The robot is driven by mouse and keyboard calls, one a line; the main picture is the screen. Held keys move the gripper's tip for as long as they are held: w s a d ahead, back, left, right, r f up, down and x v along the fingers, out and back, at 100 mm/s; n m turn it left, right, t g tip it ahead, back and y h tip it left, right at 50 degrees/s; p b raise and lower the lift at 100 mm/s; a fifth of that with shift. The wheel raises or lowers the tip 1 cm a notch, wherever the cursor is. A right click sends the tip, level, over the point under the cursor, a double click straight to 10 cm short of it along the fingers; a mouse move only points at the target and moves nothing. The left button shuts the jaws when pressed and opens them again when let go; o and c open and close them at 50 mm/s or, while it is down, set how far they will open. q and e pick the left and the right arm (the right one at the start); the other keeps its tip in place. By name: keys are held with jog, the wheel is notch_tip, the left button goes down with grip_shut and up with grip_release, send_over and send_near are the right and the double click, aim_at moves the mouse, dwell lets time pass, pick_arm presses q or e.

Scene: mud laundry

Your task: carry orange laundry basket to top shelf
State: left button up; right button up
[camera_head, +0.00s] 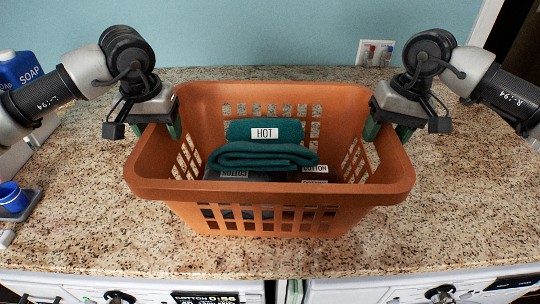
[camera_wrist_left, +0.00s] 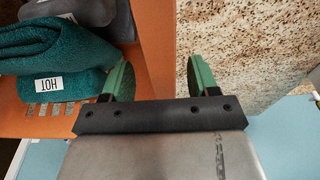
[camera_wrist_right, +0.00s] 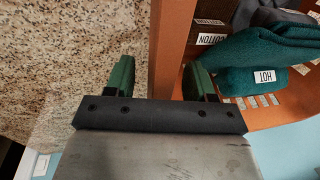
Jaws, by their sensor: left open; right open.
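The orange laundry basket (camera_head: 270,195) stands upright on the speckled granite counter. Folded teal cloth (camera_head: 262,156) with a HOT label and darker cloth with COTTON labels lie inside it. My left gripper (camera_head: 160,127) is open at the basket's left rim. In the left wrist view, its green fingers (camera_wrist_left: 157,80) straddle the orange wall (camera_wrist_left: 156,40), with gaps showing. My right gripper (camera_head: 388,127) is open at the right rim. In the right wrist view, its fingers (camera_wrist_right: 158,82) stand either side of the wall (camera_wrist_right: 170,45). No shelf is in view.
A blue soap bottle (camera_head: 20,68) stands at the left back, and a blue cap (camera_head: 13,197) sits on a tray at the left edge. A wall outlet (camera_head: 375,53) is behind. White machine fronts (camera_head: 400,290) lie below the counter's front edge. The counter right of the basket is clear.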

pick_arm(q)
jog(key=shift+w+f, duration=0.15)
jog(key=shift+f, duration=0.4)
pick_arm(e)
jog(key=shift+w+a+f, duration=0.1)
jog(key=shift+f, duration=0.45)
pick_arm(q)
jog(key=shift+r, duration=0.1)
jog(key=shift+c, duration=1)
pick_arm(e)
jog(key=shift+r, duration=0.1)
jog(key=shift+c, duration=1.1)
pick_arm(q)
grip_shut()
pick_arm(e)
grip_shut()
